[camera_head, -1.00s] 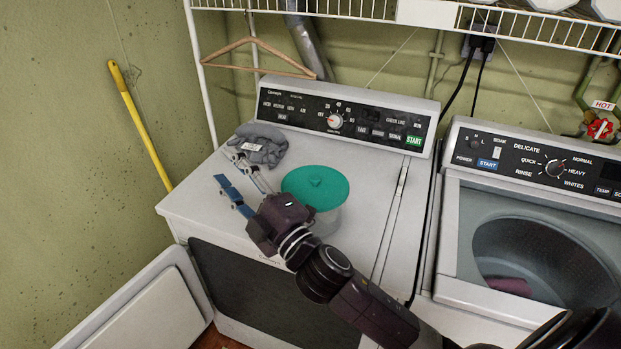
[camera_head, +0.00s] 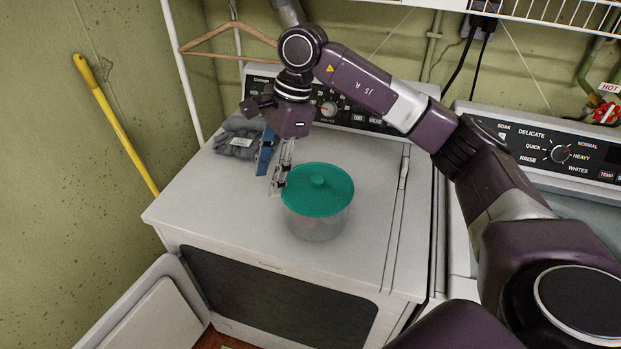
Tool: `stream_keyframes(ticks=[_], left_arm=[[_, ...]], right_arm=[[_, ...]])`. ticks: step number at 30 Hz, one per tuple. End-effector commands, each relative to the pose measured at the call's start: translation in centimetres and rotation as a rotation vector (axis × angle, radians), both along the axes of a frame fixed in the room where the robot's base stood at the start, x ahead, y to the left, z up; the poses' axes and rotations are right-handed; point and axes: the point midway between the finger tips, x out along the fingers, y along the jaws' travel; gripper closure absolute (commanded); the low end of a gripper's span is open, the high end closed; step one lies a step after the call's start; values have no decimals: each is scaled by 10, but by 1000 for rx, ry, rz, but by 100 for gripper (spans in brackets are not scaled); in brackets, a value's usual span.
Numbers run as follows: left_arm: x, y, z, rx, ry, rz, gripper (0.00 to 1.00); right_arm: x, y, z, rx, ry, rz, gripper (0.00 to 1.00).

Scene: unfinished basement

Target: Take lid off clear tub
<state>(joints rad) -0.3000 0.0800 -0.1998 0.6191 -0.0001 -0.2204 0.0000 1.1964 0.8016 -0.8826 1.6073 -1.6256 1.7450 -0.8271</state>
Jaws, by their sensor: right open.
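A clear round tub (camera_head: 316,226) stands upright on top of the white dryer. I cannot tell whether the near finger touches the lid's edge. My left gripper is not in view.
A grey cloth (camera_head: 236,138) lies on the dryer (camera_head: 215,215) at the back left, close behind my right gripper. The control panel (camera_head: 345,113) rises along the back. A washer (camera_head: 570,150) stands at right. The dryer's front left top is clear.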

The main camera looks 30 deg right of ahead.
Motion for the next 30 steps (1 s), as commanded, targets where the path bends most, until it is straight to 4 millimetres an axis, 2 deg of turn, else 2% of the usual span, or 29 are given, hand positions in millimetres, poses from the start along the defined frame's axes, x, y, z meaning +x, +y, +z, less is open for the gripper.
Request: stream_keyframes(ticks=[1, 3, 6, 8, 19, 23, 30], left_arm=[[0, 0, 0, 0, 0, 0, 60], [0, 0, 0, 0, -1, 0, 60], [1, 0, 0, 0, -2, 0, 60], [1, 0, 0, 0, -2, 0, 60], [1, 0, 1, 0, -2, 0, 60], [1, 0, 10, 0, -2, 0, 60], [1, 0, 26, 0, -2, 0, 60]], right_arm=[[1, -30, 9, -84, 5, -14, 59], [-2, -63, 18, -178, 21, -29, 59], [-7, -93, 27, -263, 45, -48, 59], [-9, -102, 29, -290, 55, -52, 59], [-12, -107, 6, -305, 61, -56, 59], [-15, -108, -2, -304, 64, -55, 59], [-21, -110, -32, -303, 65, -55, 59]])
